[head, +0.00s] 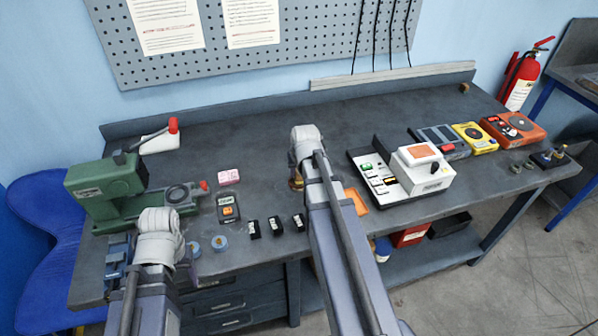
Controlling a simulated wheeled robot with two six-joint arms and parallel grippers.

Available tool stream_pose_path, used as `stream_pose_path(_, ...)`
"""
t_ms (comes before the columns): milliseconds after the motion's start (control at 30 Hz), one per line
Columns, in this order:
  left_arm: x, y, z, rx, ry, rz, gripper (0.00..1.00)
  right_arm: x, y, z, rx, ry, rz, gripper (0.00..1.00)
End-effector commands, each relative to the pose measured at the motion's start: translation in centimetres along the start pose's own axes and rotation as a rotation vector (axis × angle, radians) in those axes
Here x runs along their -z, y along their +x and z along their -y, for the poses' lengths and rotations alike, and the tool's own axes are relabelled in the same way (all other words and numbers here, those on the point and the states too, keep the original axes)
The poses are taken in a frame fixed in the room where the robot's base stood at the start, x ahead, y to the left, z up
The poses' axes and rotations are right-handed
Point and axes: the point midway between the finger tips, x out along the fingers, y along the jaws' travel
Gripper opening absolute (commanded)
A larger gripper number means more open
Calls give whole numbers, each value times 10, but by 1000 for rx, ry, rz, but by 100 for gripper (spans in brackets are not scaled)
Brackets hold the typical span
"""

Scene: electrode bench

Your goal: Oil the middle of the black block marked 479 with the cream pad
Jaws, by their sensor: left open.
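Three small black blocks with pale labels stand in a row near the bench's front edge: a left one (254,229), a middle one (275,224) and a right one (299,221). Their numbers are too small to read. Two small round blue-rimmed pieces, one (220,243) with a pale centre and another (193,249), lie left of the blocks; I cannot tell whether either is the cream pad. My left gripper (157,252) is open at the front left, left of these pieces, mostly hidden by its wrist.
A green machine (108,188) stands at the left. Behind the blocks are a pink block (228,177) and a black piece with orange (228,210). A white device (423,170) and coloured boxes, including an orange one (513,128), stand right. The back middle is clear.

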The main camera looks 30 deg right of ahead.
Motion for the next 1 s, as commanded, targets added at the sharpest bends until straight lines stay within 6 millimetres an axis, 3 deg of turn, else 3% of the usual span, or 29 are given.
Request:
stream_pose_path(467,0,0,0,0,0,0,61,-1,-1,0,1,0,5,0)
stream_pose_path(1000,-2,-39,4,0,0,0,61,14,-36,0,0,0,2,0)
